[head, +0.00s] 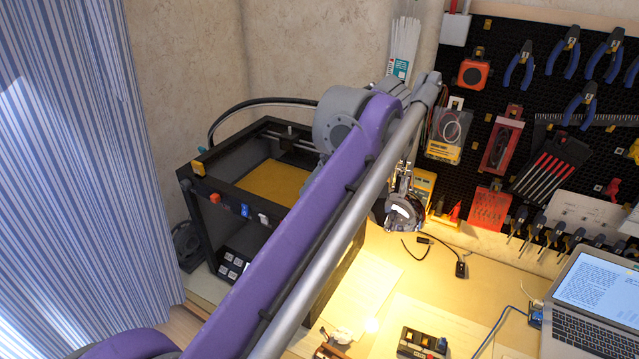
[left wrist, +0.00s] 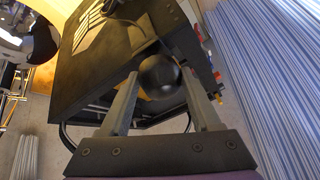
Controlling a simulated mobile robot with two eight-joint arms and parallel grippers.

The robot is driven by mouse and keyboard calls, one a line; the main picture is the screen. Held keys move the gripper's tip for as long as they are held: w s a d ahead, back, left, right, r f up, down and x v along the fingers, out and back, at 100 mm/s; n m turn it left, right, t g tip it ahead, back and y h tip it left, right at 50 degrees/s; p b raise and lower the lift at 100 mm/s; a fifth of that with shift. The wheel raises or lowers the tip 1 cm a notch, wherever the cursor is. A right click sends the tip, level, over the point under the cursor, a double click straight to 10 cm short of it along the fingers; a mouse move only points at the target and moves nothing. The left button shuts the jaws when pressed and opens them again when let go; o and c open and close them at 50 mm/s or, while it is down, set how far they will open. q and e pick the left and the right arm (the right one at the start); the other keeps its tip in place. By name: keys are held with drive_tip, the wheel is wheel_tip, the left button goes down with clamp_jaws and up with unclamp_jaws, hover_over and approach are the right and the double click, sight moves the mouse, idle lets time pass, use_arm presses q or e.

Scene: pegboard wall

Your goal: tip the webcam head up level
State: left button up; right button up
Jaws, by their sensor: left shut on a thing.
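In the left wrist view, my left gripper (left wrist: 160,76) has its two grey fingers on either side of a round, glossy black ball, which looks like the webcam head (left wrist: 158,72). The fingers are shut on it. The ball's lens and its stand are not clear to see, so I cannot tell its tilt. In the head view, my purple and silver left arm crosses the middle; I cannot make out its gripper or the webcam there. My right gripper is in neither view.
A black-framed 3D printer (head: 232,255) stands behind the arm and fills the wrist view's background (left wrist: 115,50). A lit desk lamp (head: 404,212) is right of the arm. A laptop (head: 590,310) sits at the right. A tool-filled pegboard (head: 535,100) lines the wall.

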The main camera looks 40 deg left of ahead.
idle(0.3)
use_arm(q)
drive_tip(key=o, duration=1.4)
drive_tip(key=shift+d, duration=0.1)
drive_tip(key=p+v, duration=0.1)
drive_tip(key=v, duration=0.9)
drive_tip(key=shift+d+r, duration=0.25)
drive_tip(key=shift+d, duration=0.1)
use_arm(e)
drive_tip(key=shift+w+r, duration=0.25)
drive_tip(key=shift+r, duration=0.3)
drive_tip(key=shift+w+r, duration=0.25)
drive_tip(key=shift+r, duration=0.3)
use_arm(q)
drive_tip(key=shift+f, duration=0.1)
